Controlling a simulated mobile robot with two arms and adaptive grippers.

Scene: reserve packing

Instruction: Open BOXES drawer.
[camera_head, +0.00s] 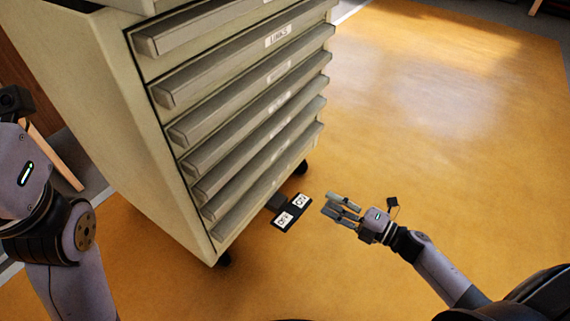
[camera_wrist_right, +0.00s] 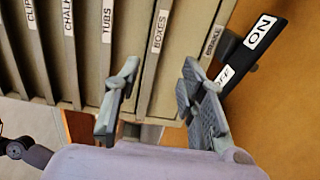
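The BOXES drawer is identified by its label (camera_wrist_right: 158,29) in the right wrist view. It appears shut, in line with its neighbours on the beige cabinet (camera_head: 110,110). In the head view the lower labels are too small to read. My right gripper (camera_head: 333,206) is open and empty, low in front of the drawer fronts. In the right wrist view its fingers (camera_wrist_right: 155,100) appear on either side of the BOXES drawer front; I cannot tell whether they touch it. My left arm shows at the left, but its fingers are out of view.
A drawer labelled LINKS (camera_head: 278,38) is higher up. TUBS (camera_wrist_right: 107,20) and CHALK (camera_wrist_right: 68,17) labels are beside BOXES in the wrist view. A black ON/OFF bar (camera_head: 292,212) is at the cabinet's foot. The orange floor (camera_head: 450,120) to the right is clear.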

